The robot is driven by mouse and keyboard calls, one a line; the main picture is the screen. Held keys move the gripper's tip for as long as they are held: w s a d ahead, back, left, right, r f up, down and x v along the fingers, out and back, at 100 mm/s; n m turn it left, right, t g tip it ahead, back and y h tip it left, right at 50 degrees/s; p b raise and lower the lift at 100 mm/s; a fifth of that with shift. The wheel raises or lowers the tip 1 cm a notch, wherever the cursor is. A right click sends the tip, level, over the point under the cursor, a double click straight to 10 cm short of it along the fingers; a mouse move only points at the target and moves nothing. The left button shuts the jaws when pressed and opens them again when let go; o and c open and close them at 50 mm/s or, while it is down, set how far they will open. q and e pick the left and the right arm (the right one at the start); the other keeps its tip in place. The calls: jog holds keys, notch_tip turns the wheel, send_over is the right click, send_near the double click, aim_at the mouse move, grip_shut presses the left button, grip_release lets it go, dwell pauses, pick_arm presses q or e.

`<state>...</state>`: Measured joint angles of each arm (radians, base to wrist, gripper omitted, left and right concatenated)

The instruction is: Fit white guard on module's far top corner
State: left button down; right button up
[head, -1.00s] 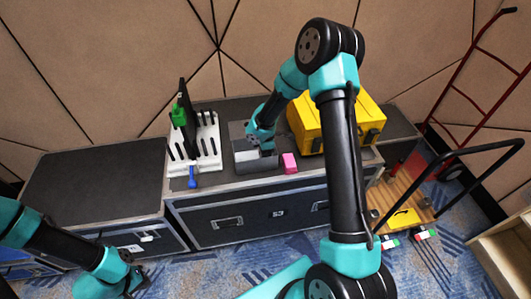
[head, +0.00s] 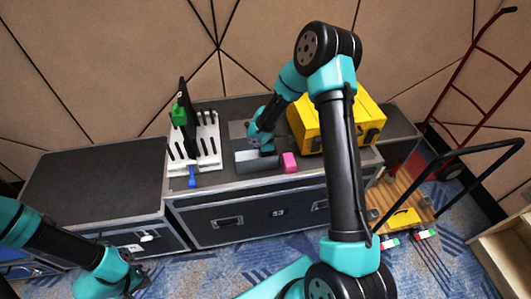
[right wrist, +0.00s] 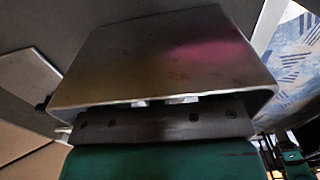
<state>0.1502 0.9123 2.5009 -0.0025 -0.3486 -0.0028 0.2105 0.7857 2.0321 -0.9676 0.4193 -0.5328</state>
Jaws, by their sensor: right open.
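A thin dark upright panel (head: 186,100), which looks like the module, stands in a white slotted rack (head: 208,150) on the black case. A green piece (head: 179,114) sits on its left side. My right gripper (head: 265,150) reaches down at a grey metal box (head: 246,164) right of the rack. In the right wrist view the grey metal surface (right wrist: 165,65) fills the middle and hides the fingertips. Small white bits show under its edge, too little to identify as the guard. My left gripper (head: 138,284) is low at the left, away from the rack, its jaws unclear.
A pink block (head: 289,162) lies right of the grey box. A yellow case (head: 308,125) stands behind it. A blue-handled tool (head: 192,178) is at the rack's front. The left black case top (head: 95,185) is clear. A cart (head: 410,195) stands at right.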

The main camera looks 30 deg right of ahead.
notch_tip(320, 180, up, 17)
jog(key=shift+s+d+r, duration=0.15)
jog(key=shift+s+r, duration=0.05)
jog(key=shift+s, duration=0.1)
dwell(0.5)
dwell(0.5)
